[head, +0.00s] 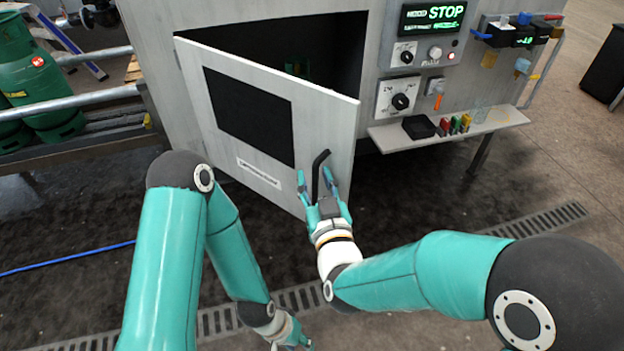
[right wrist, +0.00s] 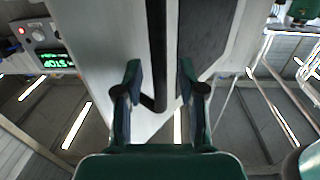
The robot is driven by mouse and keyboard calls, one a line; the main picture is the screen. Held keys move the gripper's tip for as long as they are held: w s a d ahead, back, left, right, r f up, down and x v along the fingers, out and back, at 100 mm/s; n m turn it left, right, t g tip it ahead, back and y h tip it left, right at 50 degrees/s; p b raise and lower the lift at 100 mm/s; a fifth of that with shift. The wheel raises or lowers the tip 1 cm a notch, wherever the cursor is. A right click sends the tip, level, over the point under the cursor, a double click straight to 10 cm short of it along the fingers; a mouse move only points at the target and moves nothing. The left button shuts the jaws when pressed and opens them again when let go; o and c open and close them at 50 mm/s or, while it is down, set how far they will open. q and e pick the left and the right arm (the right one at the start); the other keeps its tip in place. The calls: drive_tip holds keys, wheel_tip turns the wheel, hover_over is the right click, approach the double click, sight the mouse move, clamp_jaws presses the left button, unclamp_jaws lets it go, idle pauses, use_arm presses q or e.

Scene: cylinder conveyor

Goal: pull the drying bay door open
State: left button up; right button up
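The drying bay door (head: 320,125) is a pale panel with a dark window, hinged at its left. It stands partly open, its right edge swung out towards me. Its black bent handle (head: 318,172) is near that free edge. My right gripper (head: 318,182) is at the handle, one finger on each side. In the right wrist view the handle bar (right wrist: 156,60) lies between the spread fingers (right wrist: 160,88), with gaps beside it; the gripper looks open. My left gripper (head: 290,343) hangs low at the bottom edge, partly cut off, its fingers unclear.
The dark bay interior (head: 270,45) shows behind the door, with something green inside. A control panel with a STOP display (head: 432,15) and a small shelf (head: 480,125) are to the right. Green cylinders (head: 35,80) stand at left on a rail conveyor. Floor before the door is clear.

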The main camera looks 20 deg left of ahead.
drive_tip(key=v, duration=0.7)
drive_tip(key=shift+s, duration=0.25)
drive_tip(key=shift+d, duration=0.1)
